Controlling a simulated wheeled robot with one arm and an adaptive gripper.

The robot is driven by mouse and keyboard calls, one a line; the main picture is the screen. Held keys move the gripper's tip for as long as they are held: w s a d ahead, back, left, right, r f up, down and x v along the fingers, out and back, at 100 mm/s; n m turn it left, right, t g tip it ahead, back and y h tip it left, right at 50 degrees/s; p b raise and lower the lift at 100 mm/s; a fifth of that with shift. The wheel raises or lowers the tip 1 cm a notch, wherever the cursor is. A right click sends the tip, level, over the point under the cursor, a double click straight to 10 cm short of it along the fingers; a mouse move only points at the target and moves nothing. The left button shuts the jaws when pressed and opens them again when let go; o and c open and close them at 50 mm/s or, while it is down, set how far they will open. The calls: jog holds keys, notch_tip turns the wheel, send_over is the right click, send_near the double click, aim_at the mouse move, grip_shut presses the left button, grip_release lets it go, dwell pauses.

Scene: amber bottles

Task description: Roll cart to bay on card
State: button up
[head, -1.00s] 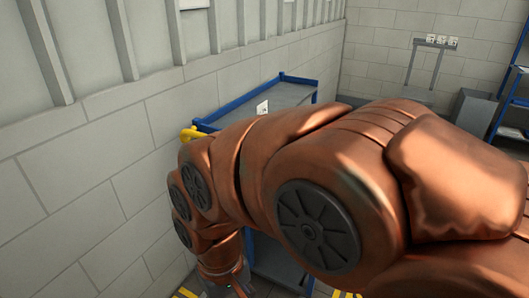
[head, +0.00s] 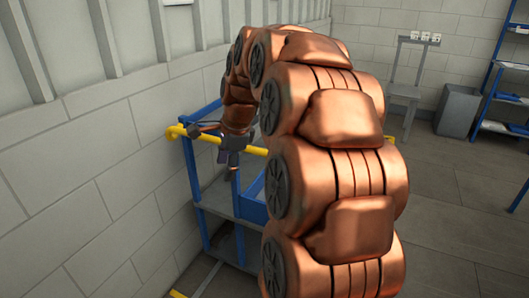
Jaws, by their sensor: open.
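The cart (head: 222,204) has a blue frame, grey shelves and a yellow push handle (head: 178,132) across its near end. It stands beside the left wall. My gripper (head: 229,164) is open, points down and overlaps the handle bar in the picture. I cannot tell whether the bar lies between the fingers or touches them. My copper arm hides most of the cart's top and right side. The card on the cart is hidden now.
A grey stand with several white labels (head: 426,38) is at the back wall, with a grey bin (head: 457,110) beside it. A blue shelf rack (head: 497,95) stands at the right. The floor (head: 450,220) on the right is clear. A yellow floor marking (head: 178,294) shows bottom left.

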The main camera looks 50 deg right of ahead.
aim_at(264, 150)
jog(key=d+r+m+t+h, duration=0.1)
jog(key=d+m+t+h, duration=0.1)
jog(key=d+m, duration=1.2)
jog(key=shift+w+d+f+n, duration=0.65)
jog(key=shift+d+f+n, duration=0.1)
jog(key=shift+f, duration=0.35)
jog(key=shift+w+d+f+n, duration=0.65)
jog(key=shift+d+f, duration=0.1)
jog(key=shift+f, duration=0.35)
jog(key=shift+w+d+f+n, duration=0.6)
jog(key=shift+d+f+n, duration=0.15)
jog(key=shift+f, duration=0.35)
grip_shut()
